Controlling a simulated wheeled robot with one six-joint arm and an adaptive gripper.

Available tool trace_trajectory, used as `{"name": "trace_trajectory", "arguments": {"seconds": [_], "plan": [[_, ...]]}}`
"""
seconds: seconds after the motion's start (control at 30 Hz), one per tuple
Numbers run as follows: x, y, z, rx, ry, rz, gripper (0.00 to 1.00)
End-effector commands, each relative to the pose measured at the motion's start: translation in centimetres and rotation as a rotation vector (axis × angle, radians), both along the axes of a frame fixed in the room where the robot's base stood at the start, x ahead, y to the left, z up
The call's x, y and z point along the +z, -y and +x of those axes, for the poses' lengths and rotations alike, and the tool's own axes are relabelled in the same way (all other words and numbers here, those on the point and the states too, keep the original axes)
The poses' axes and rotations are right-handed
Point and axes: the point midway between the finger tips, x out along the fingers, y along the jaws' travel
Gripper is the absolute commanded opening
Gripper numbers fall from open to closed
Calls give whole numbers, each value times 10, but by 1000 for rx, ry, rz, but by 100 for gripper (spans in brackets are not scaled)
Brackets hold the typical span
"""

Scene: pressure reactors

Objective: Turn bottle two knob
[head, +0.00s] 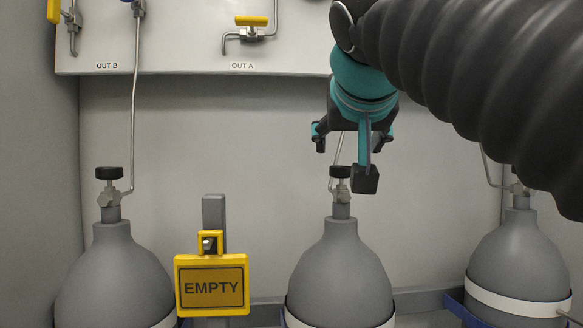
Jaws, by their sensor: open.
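Three grey gas bottles stand in a row: a left one (113,280), a middle one (340,270) and a right one (518,255). No bottle number is readable; the middle one is second in the row. Its black knob (340,171) sits upright on its valve, partly covered at the right by a finger. My teal and black gripper (345,155) hangs open with its fingers pointing down over this knob. I cannot tell whether any finger touches it. The left bottle's black knob (109,173) is clear. The right bottle's knob is mostly hidden by my arm.
A yellow "EMPTY" sign (212,288) stands on a grey post between the left and middle bottles. A thin metal pipe (133,100) rises from the left bottle. A panel (190,40) above carries yellow-handled valves, labelled OUT B and OUT A.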

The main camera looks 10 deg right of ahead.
Motion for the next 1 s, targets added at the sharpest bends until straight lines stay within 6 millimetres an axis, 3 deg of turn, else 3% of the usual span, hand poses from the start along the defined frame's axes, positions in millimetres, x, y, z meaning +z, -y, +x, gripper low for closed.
{"name": "trace_trajectory", "arguments": {"seconds": [0.5,0.7,1.0], "plan": [[-35,13,83,3,0,1,70],[-41,16,98,4,1,0,70],[-42,16,100,5,2,1,70]]}}
